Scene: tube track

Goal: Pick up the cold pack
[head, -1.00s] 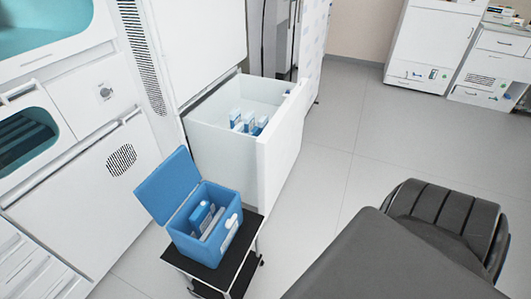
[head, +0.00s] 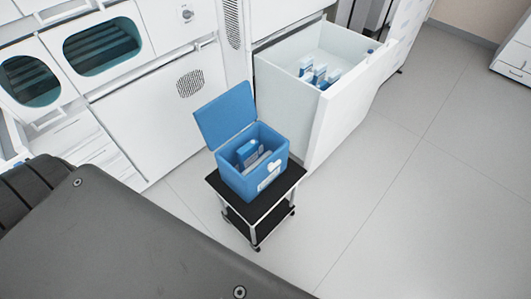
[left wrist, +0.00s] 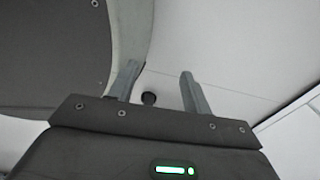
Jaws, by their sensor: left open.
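Blue-and-white packs (head: 319,75) stand in the open white drawer (head: 345,106) in the head view; they look like cold packs. A blue box (head: 243,177) with its lid open stands on a small black cart (head: 285,187) in front of the drawer. A blue pack (head: 248,150) and paler flat items show inside it. My left gripper (left wrist: 160,88) shows in the left wrist view, its two fingers apart and nothing between them. Neither gripper shows in the head view.
White cabinets with dark teal windows (head: 103,46) line the left and back. The cart stands close to the drawer front. Tiled floor (head: 410,200) to the right is clear. My own dark body parts fill the lower left.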

